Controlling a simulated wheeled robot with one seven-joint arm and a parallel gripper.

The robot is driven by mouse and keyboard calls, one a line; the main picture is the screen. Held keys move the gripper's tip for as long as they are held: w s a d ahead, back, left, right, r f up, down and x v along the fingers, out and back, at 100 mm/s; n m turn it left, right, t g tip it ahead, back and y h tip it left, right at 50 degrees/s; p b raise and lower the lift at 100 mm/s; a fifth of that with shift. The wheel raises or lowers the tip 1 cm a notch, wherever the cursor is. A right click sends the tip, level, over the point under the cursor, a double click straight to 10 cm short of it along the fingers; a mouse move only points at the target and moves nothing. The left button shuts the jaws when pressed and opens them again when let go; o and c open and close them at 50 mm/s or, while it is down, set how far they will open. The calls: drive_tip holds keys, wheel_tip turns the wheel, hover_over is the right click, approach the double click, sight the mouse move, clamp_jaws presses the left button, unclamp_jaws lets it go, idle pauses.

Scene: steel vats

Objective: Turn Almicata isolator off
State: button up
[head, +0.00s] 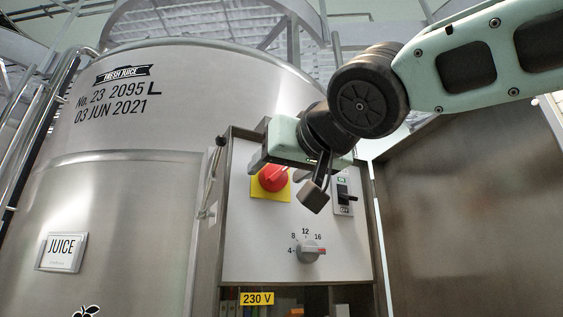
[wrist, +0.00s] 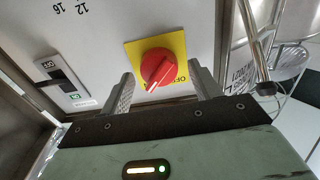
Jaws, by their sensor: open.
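A red rotary knob (head: 272,178) on a yellow plate (head: 257,191) is on the upper part of a pale control panel. I cannot read the name Almicata anywhere. In the wrist view the red knob (wrist: 158,68) shows a pale mark at its lower left edge, and the yellow plate (wrist: 178,46) carries the word OFF, partly covered by the knob. My gripper (head: 288,180) is in front of the panel at the knob. In the wrist view my gripper (wrist: 161,76) is open, one finger on either side of the knob, with gaps to it.
A black switch (head: 344,197) is right of the knob, and a grey dial (head: 310,251) numbered 4 to 16 is below. A 230 V label (head: 257,298) sits under the panel. An open cabinet door (head: 455,215) stands right; a steel juice vat (head: 130,190) is left.

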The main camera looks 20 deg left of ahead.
drive_tip(key=shift+c, duration=0.3)
drive_tip(key=c, duration=0.9)
drive_tip(key=shift+n, duration=0.4)
drive_tip(key=n+b, duration=0.1)
drive_tip(key=n, duration=0.2)
drive_tip(key=shift+n, duration=0.4)
drive_tip(key=n, duration=0.4)
drive_tip(key=shift+s+n+b, duration=0.1)
drive_tip(key=shift+n+b, duration=0.2)
drive_tip(key=shift+b, duration=0.1)
drive_tip(key=n, duration=0.4)
drive_tip(key=shift+a+f+n, duration=0.1)
drive_tip(key=shift+n, duration=0.2)
drive_tip(key=shift+s+f+n+p, duration=0.15)
drive_tip(key=shift+n+p, duration=0.55)
drive_tip(key=shift+n, duration=1.5)
